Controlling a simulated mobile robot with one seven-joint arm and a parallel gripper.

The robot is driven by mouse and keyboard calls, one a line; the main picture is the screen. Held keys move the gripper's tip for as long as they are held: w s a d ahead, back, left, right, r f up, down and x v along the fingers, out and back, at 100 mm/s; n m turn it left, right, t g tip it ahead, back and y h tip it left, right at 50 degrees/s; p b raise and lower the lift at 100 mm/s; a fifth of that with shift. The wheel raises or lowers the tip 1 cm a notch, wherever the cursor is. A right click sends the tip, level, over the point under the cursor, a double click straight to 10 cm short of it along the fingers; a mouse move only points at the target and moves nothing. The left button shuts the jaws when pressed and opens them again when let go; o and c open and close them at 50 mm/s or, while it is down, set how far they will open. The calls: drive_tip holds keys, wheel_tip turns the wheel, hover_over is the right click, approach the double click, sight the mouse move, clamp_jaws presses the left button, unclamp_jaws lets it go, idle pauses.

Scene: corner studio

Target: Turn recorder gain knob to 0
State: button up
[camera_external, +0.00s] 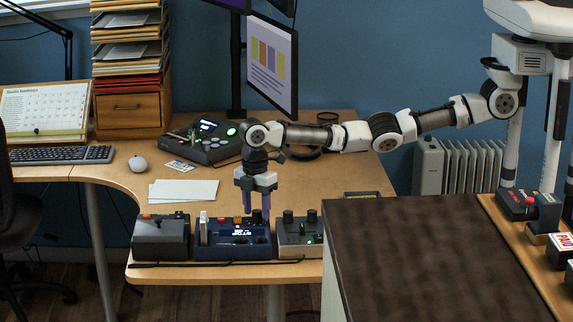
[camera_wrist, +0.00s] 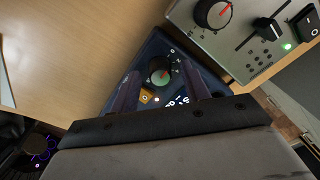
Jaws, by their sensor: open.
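My gripper (camera_external: 257,214) points down over the right part of a dark blue box (camera_external: 219,251) at the front of the desk. In the wrist view the two dark purple fingers of my gripper (camera_wrist: 159,74) stand apart, on either side of a round dark knob (camera_wrist: 160,77) with a red pointer mark. Printed scale marks show beside this knob on the blue panel. The jaws are open and no finger clearly touches the knob. The exact pointer reading is too small to tell. I cannot read a label naming the recorder.
A grey box with knobs (camera_external: 299,240) stands close at the right, a dark box (camera_external: 161,239) at the left. A black console (camera_external: 208,145) and white papers (camera_external: 184,190) lie behind. A dark-topped cabinet (camera_external: 430,250) stands at the front right.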

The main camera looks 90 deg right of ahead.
sight(258, 211)
wheel_tip(258, 211, up, 14)
drive_tip(key=b, duration=0.2)
drive_tip(key=shift+w+b, duration=0.15)
drive_tip(key=shift+b, duration=0.2)
drive_tip(key=shift+d+f, duration=0.1)
drive_tip(key=f+n, duration=0.2)
drive_tip(key=f, duration=0.2)
drive_tip(key=f+n, duration=0.2)
drive_tip(key=f, duration=0.3)
drive_tip(key=f+n, duration=0.1)
drive_tip(key=f, duration=0.4)
drive_tip(key=shift+s+f+n, duration=0.2)
drive_tip(key=shift+f+n, duration=0.05)
drive_tip(key=shift+n, duration=0.15)
